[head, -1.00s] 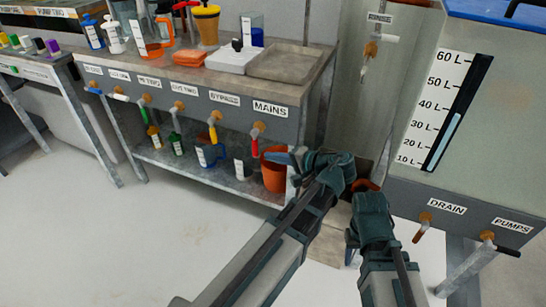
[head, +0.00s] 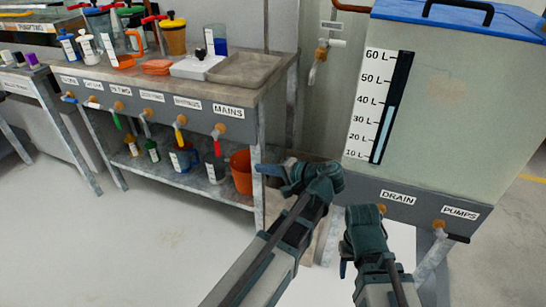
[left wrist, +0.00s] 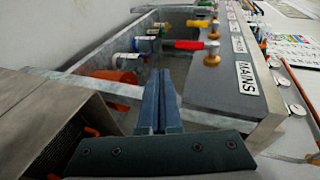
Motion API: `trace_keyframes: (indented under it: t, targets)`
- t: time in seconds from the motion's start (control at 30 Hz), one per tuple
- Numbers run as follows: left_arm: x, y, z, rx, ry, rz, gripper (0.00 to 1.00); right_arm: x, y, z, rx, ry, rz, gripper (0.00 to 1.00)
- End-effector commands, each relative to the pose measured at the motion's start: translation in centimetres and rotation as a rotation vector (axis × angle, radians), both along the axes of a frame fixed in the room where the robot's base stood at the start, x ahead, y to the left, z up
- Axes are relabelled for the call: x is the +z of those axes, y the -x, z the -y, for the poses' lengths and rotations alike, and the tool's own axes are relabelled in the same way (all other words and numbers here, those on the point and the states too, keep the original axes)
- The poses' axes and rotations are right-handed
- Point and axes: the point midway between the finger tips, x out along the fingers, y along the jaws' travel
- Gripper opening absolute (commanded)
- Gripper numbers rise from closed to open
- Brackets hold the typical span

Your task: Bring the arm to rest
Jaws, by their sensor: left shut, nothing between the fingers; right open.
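My left gripper (head: 268,169) is shut and empty, in front of the bench's right end, left of the tank. In the left wrist view its two fingers (left wrist: 160,100) lie together with nothing between them, pointing toward the bench's lower shelf and valves. My right gripper (head: 346,268) is open and points down, to the right of the left one, below the tank's front. Its fingers are mostly hidden behind its own wrist. I see nothing held in it.
The tank (head: 450,110) has DRAIN and PUMPS valves below it. The bench (head: 275,85) carries a row of valves, including the red-handled MAINS valve (head: 217,146). An orange bucket (head: 241,172) stands on its lower shelf. The floor (head: 140,250) at front left is clear.

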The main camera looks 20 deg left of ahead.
Motion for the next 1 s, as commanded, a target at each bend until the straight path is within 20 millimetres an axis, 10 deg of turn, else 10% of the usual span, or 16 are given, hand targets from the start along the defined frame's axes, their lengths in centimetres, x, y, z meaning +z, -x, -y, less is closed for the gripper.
trace_keyframes:
  t: [0.27, 0.7, 0.9, 1.0]
  targets:
    - [-1.6, 1.4, 1.1, -0.008, 0.097, -0.034, 0.0, 0.4, 0.0, 0.0, 0.0, 0.0, 0.0, 0.5]
    - [-10.7, 11.9, 13.9, -0.089, 0.824, -0.319, 0.0, 2.5, 0.0, 0.1, -0.002, 0.002, 0.0, 0.5]
    - [-11.3, 15.9, 19.1, -0.124, 1.055, -0.42, 0.0, 3.1, 0.0, 0.1, -0.002, 0.004, -0.001, 0.5]
    - [-8.6, 15.6, 19.1, -0.121, 1.054, -0.418, 0.0, 5.8, 0.0, 0.1, -0.003, 0.003, -0.001, 0.5]
